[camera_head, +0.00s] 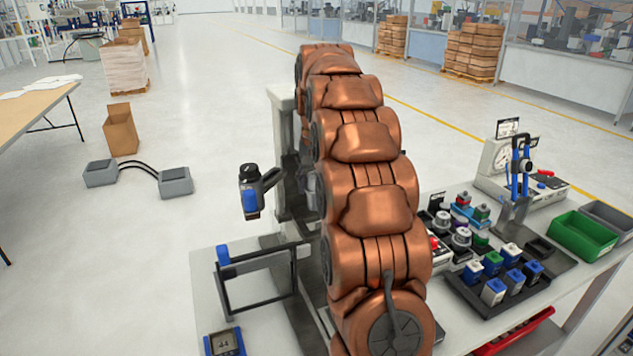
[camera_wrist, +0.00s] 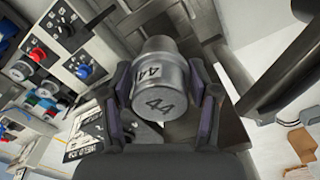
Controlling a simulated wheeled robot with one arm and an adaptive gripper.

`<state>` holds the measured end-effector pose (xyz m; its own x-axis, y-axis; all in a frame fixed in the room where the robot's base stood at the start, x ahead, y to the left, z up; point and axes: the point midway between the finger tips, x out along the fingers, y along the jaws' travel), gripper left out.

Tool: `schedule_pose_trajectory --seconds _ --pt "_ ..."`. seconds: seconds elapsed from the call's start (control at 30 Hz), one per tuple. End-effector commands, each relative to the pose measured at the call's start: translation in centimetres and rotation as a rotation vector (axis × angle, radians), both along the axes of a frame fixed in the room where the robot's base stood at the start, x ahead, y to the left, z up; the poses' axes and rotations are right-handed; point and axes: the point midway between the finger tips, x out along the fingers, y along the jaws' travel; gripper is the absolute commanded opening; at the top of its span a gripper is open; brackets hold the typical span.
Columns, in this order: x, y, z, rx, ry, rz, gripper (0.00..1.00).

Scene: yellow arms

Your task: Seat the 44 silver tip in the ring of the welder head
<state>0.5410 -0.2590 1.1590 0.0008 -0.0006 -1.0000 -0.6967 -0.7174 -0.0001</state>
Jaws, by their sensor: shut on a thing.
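The silver tip (camera_wrist: 160,85), marked 44 on its side and end face, is between the two dark fingers of my gripper (camera_wrist: 163,108) in the wrist view. My gripper is shut on it. In the head view my copper-coloured arm covers the middle, and the tip cannot be made out there. A black and blue head (camera_head: 250,195) sticks out left of a pale post (camera_head: 283,150); it may be the welder head. I cannot make out its ring in either view.
At right are a black tray (camera_head: 478,308) of coloured blocks, a dial gauge (camera_head: 500,155) and a green bin (camera_head: 583,235). The wrist view shows a knob panel (camera_wrist: 55,55) at left.

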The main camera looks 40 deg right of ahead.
Motion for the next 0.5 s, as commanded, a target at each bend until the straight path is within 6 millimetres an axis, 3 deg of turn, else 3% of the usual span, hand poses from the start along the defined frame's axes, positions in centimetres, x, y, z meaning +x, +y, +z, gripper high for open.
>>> schedule_pose_trajectory --seconds 0.5 --pt "0.0 0.0 -3.4 0.0 0.0 0.0 0.06"
